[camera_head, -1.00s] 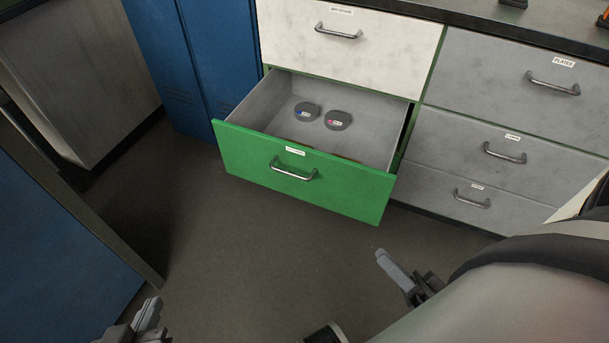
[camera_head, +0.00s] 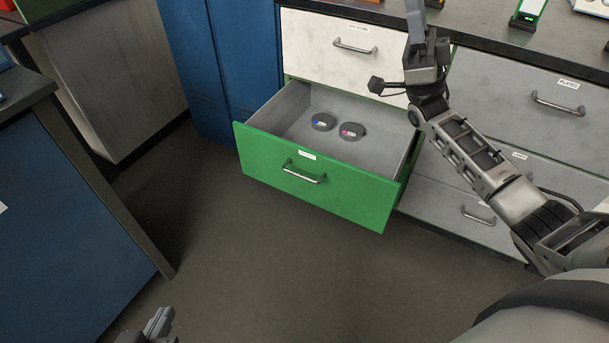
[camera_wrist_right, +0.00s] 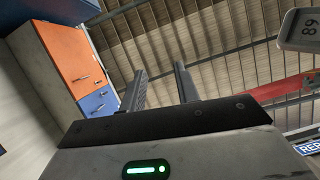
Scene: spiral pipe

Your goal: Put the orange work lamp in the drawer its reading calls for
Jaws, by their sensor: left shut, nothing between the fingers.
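No orange work lamp can be made out for certain; small orange bits show at the counter's back edge, cut off by the frame. A green-fronted drawer (camera_head: 315,188) stands pulled out, with two dark round pucks (camera_head: 323,121) with coloured labels inside. The white drawer (camera_head: 335,40) above it is shut. My right gripper (camera_head: 415,18) is raised in front of the white drawer and counter edge, pointing up. In the right wrist view its fingers (camera_wrist_right: 162,85) are apart with nothing between them. My left gripper (camera_head: 160,322) is low at the bottom edge, shut and empty.
Grey drawers (camera_head: 540,90), one labelled plates, are shut at right. The dark counter (camera_head: 480,30) carries a device with a green face (camera_head: 528,14). A blue locker (camera_head: 225,60) stands left of the drawers and a blue bench (camera_head: 70,200) further left. The floor between is clear.

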